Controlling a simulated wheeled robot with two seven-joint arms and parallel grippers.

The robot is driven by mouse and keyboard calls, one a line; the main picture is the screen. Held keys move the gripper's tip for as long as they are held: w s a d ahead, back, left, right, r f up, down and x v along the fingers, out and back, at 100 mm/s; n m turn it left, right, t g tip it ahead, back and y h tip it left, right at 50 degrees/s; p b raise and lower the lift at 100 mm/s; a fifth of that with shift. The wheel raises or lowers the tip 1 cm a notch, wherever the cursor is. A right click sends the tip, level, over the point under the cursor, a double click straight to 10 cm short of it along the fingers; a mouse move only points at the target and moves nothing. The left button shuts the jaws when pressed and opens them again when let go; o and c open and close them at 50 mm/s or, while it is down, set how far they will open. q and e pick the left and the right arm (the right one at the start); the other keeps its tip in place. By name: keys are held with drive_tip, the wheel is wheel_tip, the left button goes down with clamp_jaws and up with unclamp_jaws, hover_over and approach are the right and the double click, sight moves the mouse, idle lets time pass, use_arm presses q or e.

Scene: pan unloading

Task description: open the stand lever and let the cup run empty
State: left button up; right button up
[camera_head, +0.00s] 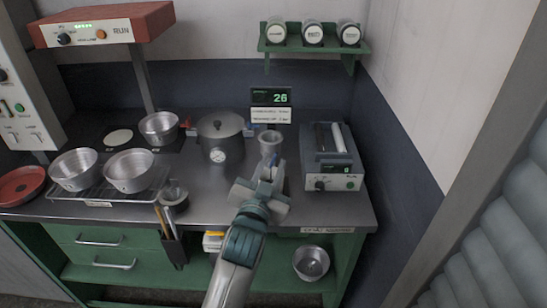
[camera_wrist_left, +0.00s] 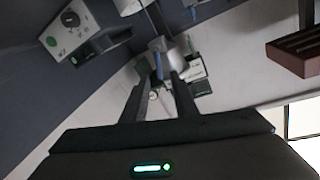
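The grey metal cup (camera_head: 270,141) stands upright on its stand at the back of the counter, below a small display reading 26. My left gripper (camera_head: 268,173) is just in front of it and hides most of the stand. In the left wrist view the two dark fingers (camera_wrist_left: 159,82) are apart. A blue lever (camera_wrist_left: 158,66) shows in the gap at their tips; I cannot tell whether either finger touches it. The inside of the cup and any flow from it cannot be made out. My right gripper is in neither view.
A lidded pot (camera_head: 220,138) with a gauge stands left of the cup. A grey device (camera_head: 333,171) with knobs stands close on the right. Metal bowls (camera_head: 131,171) sit on a rack at the left. A bowl (camera_head: 311,263) rests on the shelf below.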

use_arm(q)
drive_tip(key=shift+x, duration=0.95)
drive_tip(key=shift+c, duration=0.2)
clamp_jaws()
